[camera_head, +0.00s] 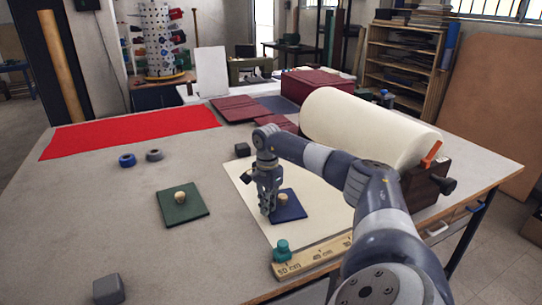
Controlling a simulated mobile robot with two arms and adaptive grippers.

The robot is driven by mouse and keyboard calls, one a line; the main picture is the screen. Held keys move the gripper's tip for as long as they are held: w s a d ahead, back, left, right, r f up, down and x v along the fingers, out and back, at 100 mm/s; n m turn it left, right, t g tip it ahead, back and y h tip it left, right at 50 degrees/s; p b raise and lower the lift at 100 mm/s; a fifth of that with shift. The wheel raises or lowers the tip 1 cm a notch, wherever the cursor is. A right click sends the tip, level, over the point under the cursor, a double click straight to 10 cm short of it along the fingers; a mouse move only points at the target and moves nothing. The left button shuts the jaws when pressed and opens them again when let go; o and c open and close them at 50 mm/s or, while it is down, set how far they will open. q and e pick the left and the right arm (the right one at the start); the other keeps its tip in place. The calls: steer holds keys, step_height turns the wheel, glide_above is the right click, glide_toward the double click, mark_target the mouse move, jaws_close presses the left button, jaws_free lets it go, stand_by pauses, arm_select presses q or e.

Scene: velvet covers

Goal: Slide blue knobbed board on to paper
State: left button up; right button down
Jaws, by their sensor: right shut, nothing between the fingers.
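The blue knobbed board (290,207) has a pale round knob on top. It lies flat on the cream paper (307,229), which runs out from the big roll. My right gripper (268,212) points down at the board's left edge, with its fingers together and nothing between them. The fingertips look to be touching or very near the board and hide part of its left side. My left gripper is not in view.
A green knobbed board (183,207) lies on the table left of the paper. A wooden ruler (318,254) with a teal knobbed weight (282,252) lies along the paper's front edge. The paper roll (368,127), dark block (242,149), grey block (108,289), tape rolls (127,160) and red cloth (130,131) surround it.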

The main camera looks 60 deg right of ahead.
steer(key=a+r, duration=0.2)
steer(key=r, duration=0.1)
steer(key=shift+w+a+b, duration=0.1)
steer(key=shift+w+b, duration=0.25)
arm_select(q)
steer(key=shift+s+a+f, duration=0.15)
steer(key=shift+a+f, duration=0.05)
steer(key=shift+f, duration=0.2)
arm_select(e)
step_height(320, 180, up, 7)
steer(key=shift+s+r, duration=0.15)
